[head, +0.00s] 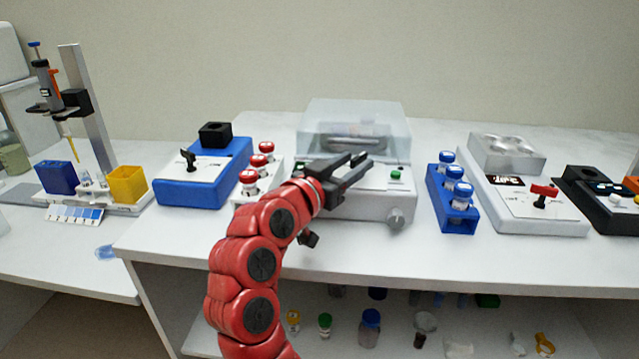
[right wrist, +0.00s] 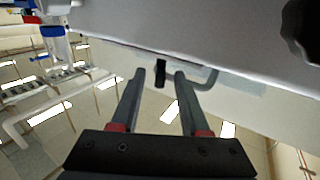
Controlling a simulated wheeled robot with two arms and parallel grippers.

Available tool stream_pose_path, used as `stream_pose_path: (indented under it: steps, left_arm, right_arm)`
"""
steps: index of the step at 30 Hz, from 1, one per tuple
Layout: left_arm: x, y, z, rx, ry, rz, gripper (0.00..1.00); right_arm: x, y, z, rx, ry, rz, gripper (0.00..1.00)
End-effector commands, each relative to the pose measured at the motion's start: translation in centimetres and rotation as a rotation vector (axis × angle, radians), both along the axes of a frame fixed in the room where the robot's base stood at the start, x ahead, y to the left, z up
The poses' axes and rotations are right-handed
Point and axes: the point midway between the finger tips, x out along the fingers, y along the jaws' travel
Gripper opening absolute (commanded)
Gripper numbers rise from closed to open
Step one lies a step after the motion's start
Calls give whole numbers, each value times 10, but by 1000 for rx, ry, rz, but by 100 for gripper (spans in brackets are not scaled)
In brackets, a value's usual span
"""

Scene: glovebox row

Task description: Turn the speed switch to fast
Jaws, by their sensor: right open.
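A small black lever switch (head: 188,158) stands on the white panel of the blue device (head: 188,192) at the left. A red-handled switch (head: 544,191) sits on the white panel of the device at the right. Labels are too small to read, so I cannot tell which is the speed switch. My right gripper (head: 362,165) is open and empty, in front of the clear-lidded machine and apart from both switches. In the right wrist view its two fingers (right wrist: 160,76) are spread, with a small black piece (right wrist: 161,76) showing between the tips. My left gripper is out of view.
The clear-lidded machine (head: 356,126) has a green button (head: 397,175) and a grey knob (head: 395,218). Red-capped vials (head: 258,160) stand left of my gripper. A blue rack (head: 443,205) of blue-capped vials stands to the right. The bench front edge is clear.

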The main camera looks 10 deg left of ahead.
Motion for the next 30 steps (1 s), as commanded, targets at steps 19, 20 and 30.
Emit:
stream_pose_path:
  steps: [19,20,30]
  left_arm:
    - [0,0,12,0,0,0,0]
    - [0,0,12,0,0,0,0]
    - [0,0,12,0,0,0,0]
  right_arm:
    - [-125,75,0,-3,1,1,45]
    - [-127,77,0,-3,1,1,45]
    - [-133,79,0,-1,0,-1,45]
